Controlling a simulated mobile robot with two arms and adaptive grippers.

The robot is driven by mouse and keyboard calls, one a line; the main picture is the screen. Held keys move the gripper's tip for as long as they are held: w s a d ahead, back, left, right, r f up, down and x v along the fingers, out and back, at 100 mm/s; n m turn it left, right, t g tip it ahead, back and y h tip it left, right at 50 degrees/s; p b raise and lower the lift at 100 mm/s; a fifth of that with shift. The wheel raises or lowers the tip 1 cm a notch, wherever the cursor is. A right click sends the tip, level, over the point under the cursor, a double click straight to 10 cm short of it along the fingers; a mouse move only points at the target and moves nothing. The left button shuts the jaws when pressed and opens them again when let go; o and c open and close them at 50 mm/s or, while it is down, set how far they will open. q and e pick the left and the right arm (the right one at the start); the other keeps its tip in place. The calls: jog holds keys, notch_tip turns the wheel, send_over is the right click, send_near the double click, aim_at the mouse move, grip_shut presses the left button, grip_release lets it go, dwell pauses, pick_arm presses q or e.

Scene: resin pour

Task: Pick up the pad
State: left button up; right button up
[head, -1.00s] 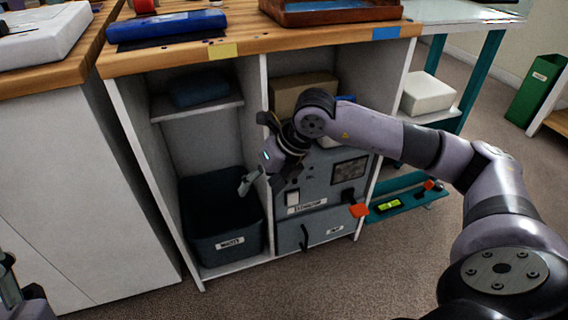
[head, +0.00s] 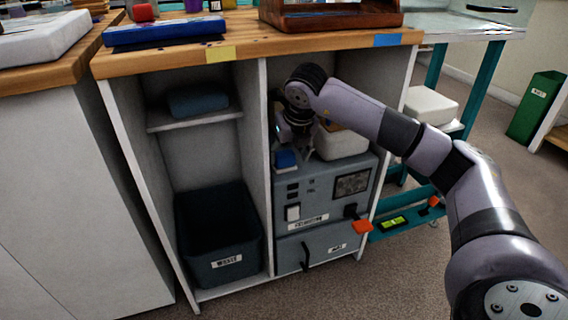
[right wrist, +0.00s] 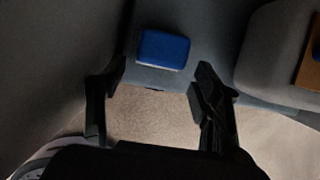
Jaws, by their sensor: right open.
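A small blue pad (head: 286,158) with a pale underside lies on top of the grey machine (head: 325,195) in the right compartment of the bench. My right gripper (head: 295,139) has reached into the compartment above the machine, close to the pad. Its two fingers show apart and empty in the right wrist view (right wrist: 160,82). In the head view the fingers are dark and partly hidden by the wrist. My left gripper is not in view.
The compartment's divider (head: 256,170) stands close on the left. The left compartment holds a dark bin (head: 218,235) and a blue-grey folded item (head: 197,101). The worktop (head: 240,38) is overhead.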

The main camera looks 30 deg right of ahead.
aim_at(283, 151)
jog(key=shift+w+d, duration=0.1)
jog(key=shift+w, duration=0.3)
jog(key=shift+w+d+f+b, duration=0.1)
jog(key=shift+w+d+b, duration=0.1)
jog(key=shift+w+b, duration=0.65)
jog(key=shift+w+b+x, duration=0.25)
jog(key=shift+b+x, duration=0.05)
jog(key=shift+x, duration=1.2)
jog(key=c, duration=1)
